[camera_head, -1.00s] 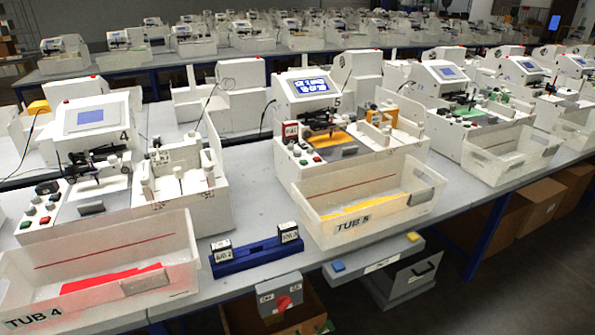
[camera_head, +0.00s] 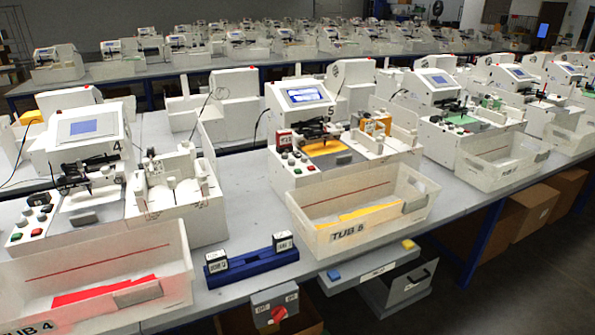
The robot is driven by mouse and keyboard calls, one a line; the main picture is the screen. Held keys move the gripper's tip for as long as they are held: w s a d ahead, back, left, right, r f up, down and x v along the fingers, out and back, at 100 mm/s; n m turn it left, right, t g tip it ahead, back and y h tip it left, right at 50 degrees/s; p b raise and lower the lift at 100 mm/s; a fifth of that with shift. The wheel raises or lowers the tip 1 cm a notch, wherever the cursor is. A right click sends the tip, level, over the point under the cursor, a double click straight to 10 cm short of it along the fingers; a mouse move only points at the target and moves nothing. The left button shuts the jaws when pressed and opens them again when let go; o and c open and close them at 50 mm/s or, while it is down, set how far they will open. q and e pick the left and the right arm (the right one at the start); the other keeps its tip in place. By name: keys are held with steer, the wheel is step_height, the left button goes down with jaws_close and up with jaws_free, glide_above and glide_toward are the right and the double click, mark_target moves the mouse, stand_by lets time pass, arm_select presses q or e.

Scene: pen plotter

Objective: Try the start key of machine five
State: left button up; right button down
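Machine five (camera_head: 300,100) is a white unit marked 5, standing mid-table with a lit blue-and-white screen (camera_head: 305,96). Neither of my grippers is in view.
Machine four (camera_head: 88,130) and the TUB 4 bin (camera_head: 95,280) stand to the left. A blue holder (camera_head: 252,262) with two labelled blocks lies between the tubs. A grey switch box (camera_head: 275,305) with a red knob hangs at the table's front edge. Bare tabletop (camera_head: 240,190) separates the machines.

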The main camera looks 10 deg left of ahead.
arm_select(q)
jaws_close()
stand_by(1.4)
